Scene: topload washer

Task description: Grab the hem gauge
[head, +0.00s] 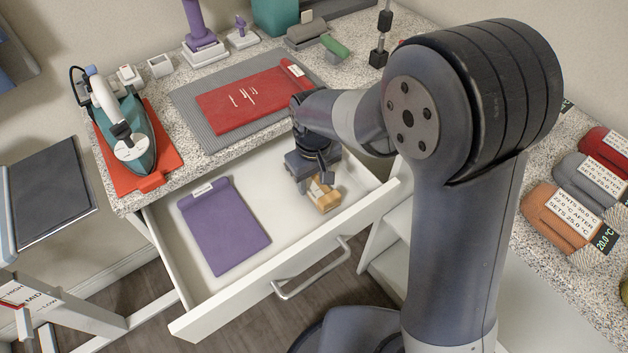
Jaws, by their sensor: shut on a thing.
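A small tan block-like piece (325,197) with a pale label is at the right side of the open white drawer (243,157). I take it to be the hem gauge, though its markings are too small to read. My gripper (316,180) points down into the drawer and is shut on this tan piece. The jaws hide part of it. I cannot tell whether it touches the drawer floor.
A purple folded cloth (224,226) lies in the drawer's left half. The drawer front with its handle (312,269) borders the near side. Above, the speckled counter holds an iron (127,135) on a red pad and a red cloth (240,100) on a grey mat.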

